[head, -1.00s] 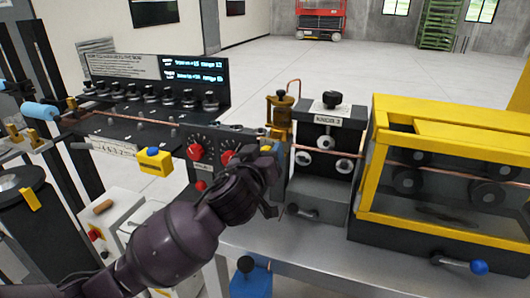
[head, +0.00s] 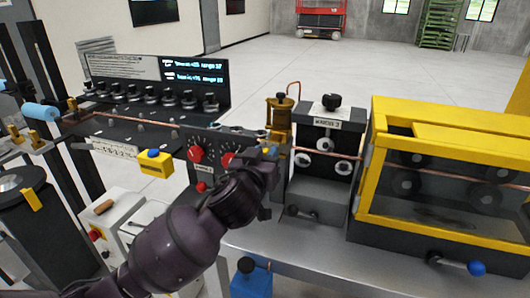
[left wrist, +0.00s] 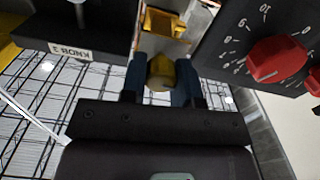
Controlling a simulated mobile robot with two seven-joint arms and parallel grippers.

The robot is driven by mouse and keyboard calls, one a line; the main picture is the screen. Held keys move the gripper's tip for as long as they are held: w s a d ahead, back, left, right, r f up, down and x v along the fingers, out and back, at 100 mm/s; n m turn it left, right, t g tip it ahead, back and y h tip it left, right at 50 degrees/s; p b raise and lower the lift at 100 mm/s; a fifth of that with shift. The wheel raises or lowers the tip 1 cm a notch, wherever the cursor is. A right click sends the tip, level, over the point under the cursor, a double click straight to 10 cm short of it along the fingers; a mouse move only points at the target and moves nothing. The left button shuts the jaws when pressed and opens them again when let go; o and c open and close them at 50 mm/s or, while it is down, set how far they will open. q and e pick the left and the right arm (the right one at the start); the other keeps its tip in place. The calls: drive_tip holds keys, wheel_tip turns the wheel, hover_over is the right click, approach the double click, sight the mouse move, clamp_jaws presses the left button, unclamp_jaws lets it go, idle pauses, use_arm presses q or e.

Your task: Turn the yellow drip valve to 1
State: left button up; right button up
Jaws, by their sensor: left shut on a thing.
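The yellow drip valve (left wrist: 160,72) is a small rounded yellow knob in the middle of the left wrist view, under a yellow metal body (left wrist: 165,25). In the head view the brass-yellow drip unit (head: 279,118) stands between the red-dial box and the grey machine. My left gripper (left wrist: 161,84) has its blue fingers on both sides of the valve knob and is shut on it. In the head view my left gripper (head: 269,160) reaches up to the drip unit, and the wrist hides the fingertips and knob. Any number marks on the valve are not readable. My right gripper is not in view.
The box with red dials (head: 196,153) is close on the left of my gripper; a red dial (left wrist: 278,58) also shows in the wrist view.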

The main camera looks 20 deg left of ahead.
use_arm(q)
drive_tip(key=m+p, duration=0.1)
drive_tip(key=m, duration=0.1)
drive_tip(key=shift+m, duration=0.4)
drive_tip(key=m+p, duration=0.1)
drive_tip(key=m, duration=0.1)
drive_tip(key=shift+m, duration=2.6)
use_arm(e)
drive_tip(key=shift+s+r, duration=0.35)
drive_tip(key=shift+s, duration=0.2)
use_arm(q)
drive_tip(key=shift+d, duration=0.1)
drive_tip(key=o, duration=0.9)
